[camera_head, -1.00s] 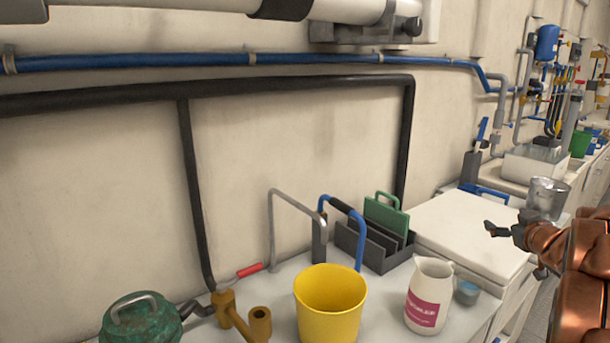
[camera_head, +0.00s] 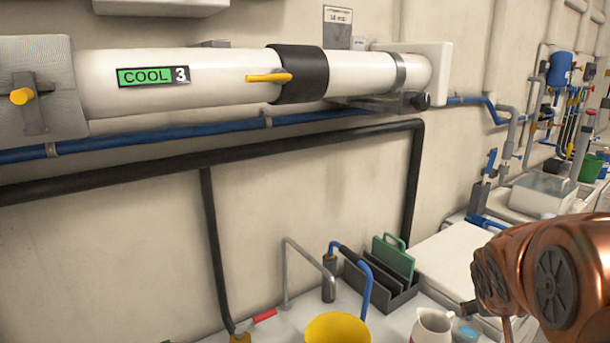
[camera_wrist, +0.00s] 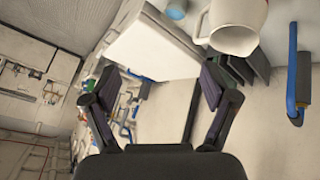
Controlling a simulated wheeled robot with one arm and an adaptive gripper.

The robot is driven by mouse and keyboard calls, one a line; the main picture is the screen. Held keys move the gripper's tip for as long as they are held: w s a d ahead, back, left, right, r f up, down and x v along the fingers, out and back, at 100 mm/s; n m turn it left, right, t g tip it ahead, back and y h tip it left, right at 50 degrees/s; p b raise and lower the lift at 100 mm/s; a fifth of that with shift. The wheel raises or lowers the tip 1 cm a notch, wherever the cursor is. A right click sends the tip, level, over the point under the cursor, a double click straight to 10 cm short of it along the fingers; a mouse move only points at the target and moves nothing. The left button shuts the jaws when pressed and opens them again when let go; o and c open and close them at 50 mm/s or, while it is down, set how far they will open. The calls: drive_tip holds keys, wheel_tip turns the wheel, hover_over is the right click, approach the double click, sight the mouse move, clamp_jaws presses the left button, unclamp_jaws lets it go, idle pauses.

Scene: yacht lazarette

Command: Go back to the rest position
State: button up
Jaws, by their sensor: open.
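My gripper (camera_wrist: 158,92) shows in the wrist view with its two dark fingers spread apart and nothing between them. In the head view only my copper-coloured arm shows at the right edge, and the gripper itself cannot be made out. Beyond the fingers, the wrist view shows the white pitcher (camera_wrist: 236,28) at the top, the white box lid (camera_wrist: 150,45) and the wall. The gripper appears apart from all of them.
On the counter stand a yellow bucket (camera_head: 337,328), the white pitcher (camera_head: 432,325), a dark rack with a green board (camera_head: 393,258) and a white box (camera_head: 460,258). A white pipe labelled "COOL 3" (camera_head: 200,77) and blue and black pipes run along the wall.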

drive_tip(key=s+a+r+n+g+y+p, duration=0.2)
drive_tip(key=s+a+g+y+p, duration=0.3)
drive_tip(key=s+a, duration=1.6)
drive_tip(key=s+n+g+p, duration=0.1)
drive_tip(key=s+g+p, duration=0.1)
drive_tip(key=s, duration=0.1)
drive_tip(key=shift+r+p, duration=0.25)
drive_tip(key=shift+p, duration=0.1)
